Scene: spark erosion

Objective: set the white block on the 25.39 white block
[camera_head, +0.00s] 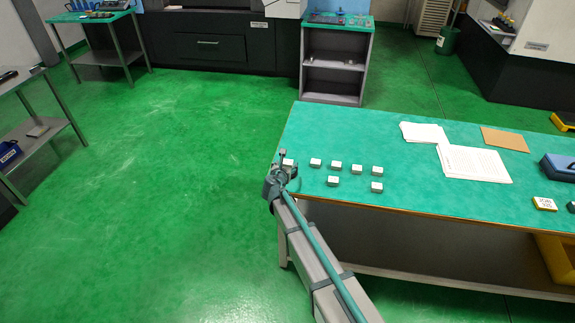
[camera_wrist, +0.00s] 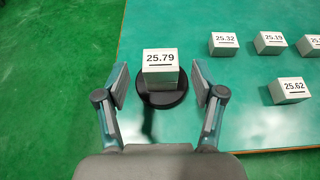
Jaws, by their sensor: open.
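My gripper (camera_wrist: 160,84) is open in the wrist view, one finger on each side of a white block labelled 25.79 (camera_wrist: 160,68). Neither finger appears to touch it. The block sits on a black round disc (camera_wrist: 166,99) near the left edge of the green table. To the right are white blocks labelled 25.32 (camera_wrist: 223,43), 25.19 (camera_wrist: 269,42) and 25.62 (camera_wrist: 289,91). Another at the right edge is cut off. No label that I can read says 25.39. In the head view my gripper (camera_head: 282,162) is over the table's left end.
The green table (camera_head: 250,220) carries several small white blocks in two rows, with papers (camera_head: 473,163), a brown sheet (camera_head: 505,139) and a blue case (camera_head: 560,166) further right. A yellow bin (camera_head: 556,258) is under it. Green floor (camera_head: 160,180) lies open left of the table.

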